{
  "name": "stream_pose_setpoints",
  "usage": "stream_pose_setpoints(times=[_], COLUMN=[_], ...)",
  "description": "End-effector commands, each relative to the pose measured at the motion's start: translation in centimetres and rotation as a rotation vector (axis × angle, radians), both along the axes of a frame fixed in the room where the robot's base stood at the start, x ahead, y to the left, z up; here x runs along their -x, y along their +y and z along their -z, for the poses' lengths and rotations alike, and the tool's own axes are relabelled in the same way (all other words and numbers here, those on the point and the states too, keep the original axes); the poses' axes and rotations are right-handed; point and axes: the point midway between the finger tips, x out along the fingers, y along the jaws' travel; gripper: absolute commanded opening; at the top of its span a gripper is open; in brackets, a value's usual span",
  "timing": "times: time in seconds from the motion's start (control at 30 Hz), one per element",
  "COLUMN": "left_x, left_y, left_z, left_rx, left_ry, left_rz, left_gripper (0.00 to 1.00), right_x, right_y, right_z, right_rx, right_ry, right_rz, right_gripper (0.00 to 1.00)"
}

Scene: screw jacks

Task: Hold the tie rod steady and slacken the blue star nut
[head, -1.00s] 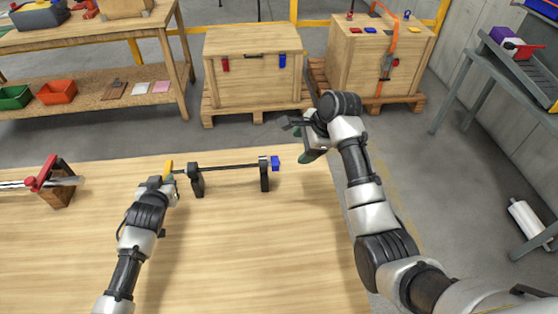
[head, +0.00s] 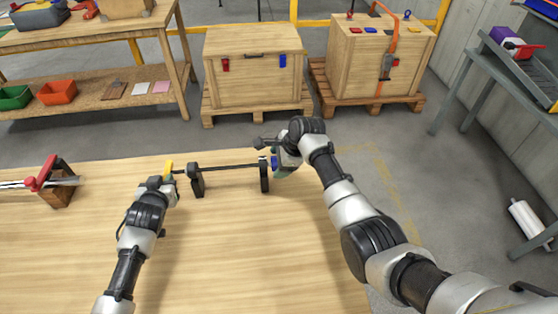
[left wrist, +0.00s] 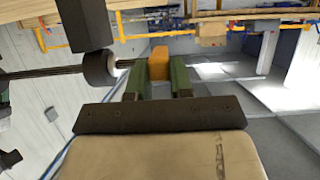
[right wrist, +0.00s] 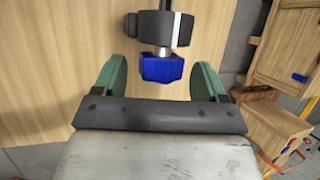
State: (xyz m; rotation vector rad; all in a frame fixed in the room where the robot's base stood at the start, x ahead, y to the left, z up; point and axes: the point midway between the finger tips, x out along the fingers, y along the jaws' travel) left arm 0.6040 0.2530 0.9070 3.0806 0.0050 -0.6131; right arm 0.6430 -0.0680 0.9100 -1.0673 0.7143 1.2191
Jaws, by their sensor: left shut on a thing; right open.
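The tie rod (head: 230,168) runs level between two dark stands on the wooden table. A yellow piece (head: 168,168) sits at its left end, and the blue star nut (head: 274,163) is at its right end. My left gripper (left wrist: 159,72) is shut on the yellow piece (left wrist: 159,60), with a green finger on each side. My right gripper (right wrist: 162,82) is open at the right end of the rod. In the right wrist view, the blue star nut (right wrist: 162,68) lies between its green fingers, with a gap on each side.
A red clamp on a wooden block (head: 58,186) stands at the table's left. The front of the wooden table (head: 240,250) is clear. Wooden crates (head: 253,72) on pallets stand on the floor behind. A grey metal shelf (head: 520,75) is at the right.

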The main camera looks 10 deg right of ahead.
Motion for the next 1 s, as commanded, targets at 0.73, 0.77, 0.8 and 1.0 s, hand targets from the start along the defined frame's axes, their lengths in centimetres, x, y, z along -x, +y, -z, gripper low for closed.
stream_pose_setpoints(times=[0.73, 0.77, 0.8, 1.0], left_x=[0.03, 0.03, 0.03, 0.03], left_y=[0.02, 0.03, 0.03, 0.02], left_z=[0.07, 0.07, 0.07, 0.07], left_rx=[0.0, 0.0, 0.0, 0.0], left_ry=[0.002, 0.002, 0.002, 0.002], left_rz=[-0.001, -0.001, -0.001, 0.0], left_gripper=[0.0, 0.0, 0.0, 0.0], right_x=[0.0, 0.0, 0.02, 0.18], right_y=[0.05, 0.07, 0.09, 0.13], right_z=[0.05, 0.06, 0.06, 0.18], right_rx=[-0.001, -0.001, -0.002, -0.003], right_ry=[-0.008, -0.012, -0.021, -0.102], right_rz=[0.0, -0.001, -0.001, -0.001], right_gripper=[0.23, 0.23, 0.23, 0.23])
